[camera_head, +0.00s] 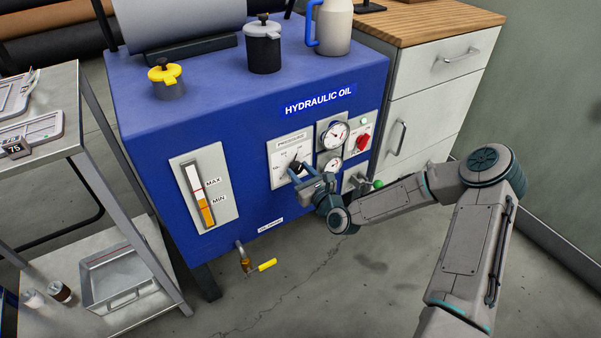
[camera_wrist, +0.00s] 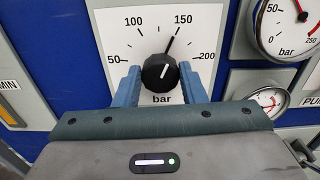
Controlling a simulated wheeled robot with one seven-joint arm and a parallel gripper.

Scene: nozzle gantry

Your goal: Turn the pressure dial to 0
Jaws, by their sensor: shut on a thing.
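The pressure dial (camera_wrist: 160,72) is a round black knob with a white line, on a white plate marked 50, 100, 150 and 200 bar. Its thin black pointer tilts up and right, close to the 150 mark. No 0 mark shows; my gripper covers the lower plate. My gripper (camera_wrist: 161,84) has its two blue fingers on the left and right sides of the knob, shut on it. In the head view, my gripper (camera_head: 303,181) is at the pressure plate (camera_head: 291,147) on the front of the blue hydraulic oil unit, and partly hides the knob (camera_head: 295,168).
Two round gauges (camera_head: 334,135) and a red switch (camera_head: 363,143) sit right of the dial. An oil level glass (camera_head: 200,190) is on the left, with a yellow-handled drain tap (camera_head: 262,266) below. A white drawer cabinet (camera_head: 430,90) stands at right, a metal cart (camera_head: 150,240) at left.

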